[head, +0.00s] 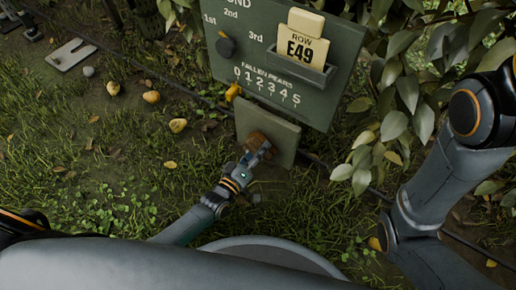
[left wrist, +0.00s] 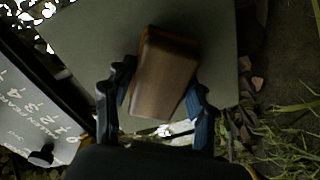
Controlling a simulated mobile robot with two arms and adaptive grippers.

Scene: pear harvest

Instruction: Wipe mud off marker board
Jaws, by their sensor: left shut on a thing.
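A small grey-green board (head: 284,138) hangs below the large sign; it also fills the upper middle of the left wrist view (left wrist: 75,35). My left gripper (head: 259,151) is in front of this board, shut on a brown block (head: 257,139). In the left wrist view the brown block (left wrist: 165,72) sits tilted between the two fingers (left wrist: 158,98), in front of the board. I cannot tell whether it touches the board. I see no clear mud on the uncovered part; the block and gripper hide some of it. My right gripper is outside the view.
The large green sign (head: 225,77) bears a row card (head: 302,48) in a holder (head: 297,67), a dark knob (head: 226,46) and a yellow peg (head: 233,92). Several fallen pears (head: 151,97) lie on the grass at left. Leafy branches (head: 395,125) crowd the right side.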

